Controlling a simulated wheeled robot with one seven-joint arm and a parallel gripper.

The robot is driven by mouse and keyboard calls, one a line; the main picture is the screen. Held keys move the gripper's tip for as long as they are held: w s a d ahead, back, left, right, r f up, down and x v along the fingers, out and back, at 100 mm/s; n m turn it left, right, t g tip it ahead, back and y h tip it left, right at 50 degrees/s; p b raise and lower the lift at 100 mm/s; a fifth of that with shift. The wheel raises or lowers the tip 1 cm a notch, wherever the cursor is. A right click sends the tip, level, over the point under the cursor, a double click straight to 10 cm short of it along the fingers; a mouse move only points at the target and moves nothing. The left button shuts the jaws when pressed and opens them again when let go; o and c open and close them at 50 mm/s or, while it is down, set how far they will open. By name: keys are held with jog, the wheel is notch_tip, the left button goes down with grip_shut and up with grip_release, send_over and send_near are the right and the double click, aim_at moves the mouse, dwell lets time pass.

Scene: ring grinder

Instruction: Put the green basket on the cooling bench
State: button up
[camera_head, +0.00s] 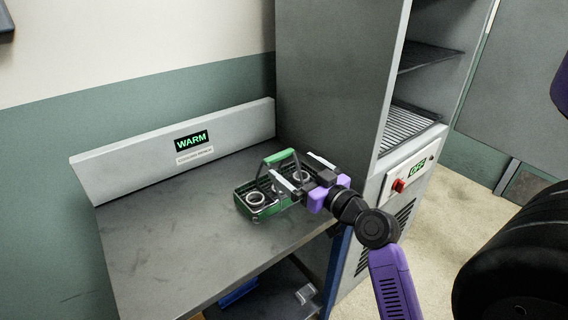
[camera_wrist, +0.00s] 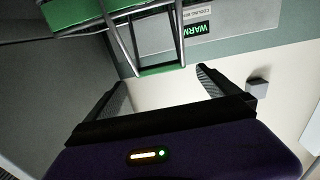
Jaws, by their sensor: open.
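The green basket (camera_head: 244,211) stands on the right part of the cooling bench (camera_head: 150,240), holding several metal rings. Its arched handle with a green grip (camera_head: 279,156) stands up. The bench is a dark grey top with a pale backboard carrying a sign that reads WARM. My gripper (camera_head: 300,172) is open at the basket's right side, near handle height. In the wrist view the green grip (camera_wrist: 160,71) lies across the gap at my fingertips (camera_wrist: 162,80), with no contact visible. I cannot tell whether it is between the fingers or just beyond them.
A tall grey cabinet (camera_head: 325,80) with open wire shelves (camera_head: 408,125) stands right behind the basket and arm. Its front panel has a red knob (camera_head: 398,185) and a sign reading OFF. The left part of the bench top is clear.

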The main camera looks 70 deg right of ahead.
jog(key=a+f, duration=0.2)
jog(key=a, duration=0.1)
jog(key=s+a+f+y, duration=0.1)
jog(key=a+f, duration=0.2)
jog(key=a, duration=0.1)
jog(key=a+f+y, duration=0.1)
jog(key=a+f, duration=0.1)
jog(key=a, duration=0.2)
jog(key=shift+s+f+n+g, duration=0.2)
jog(key=shift+f+n+g, duration=0.15)
jog(key=shift+n+g, duration=0.05)
jog(key=s+a+f+n+y, duration=0.1)
jog(key=s+a, duration=0.5)
jog(key=a, duration=0.7)
jog(key=s+a+n+y, duration=0.4)
jog(key=s+a+y, duration=0.2)
jog(key=a, duration=0.7)
jog(key=shift+s+a+f+n+y, duration=0.3)
jog(key=shift+s+f, duration=0.1)
jog(key=shift+s, duration=0.05)
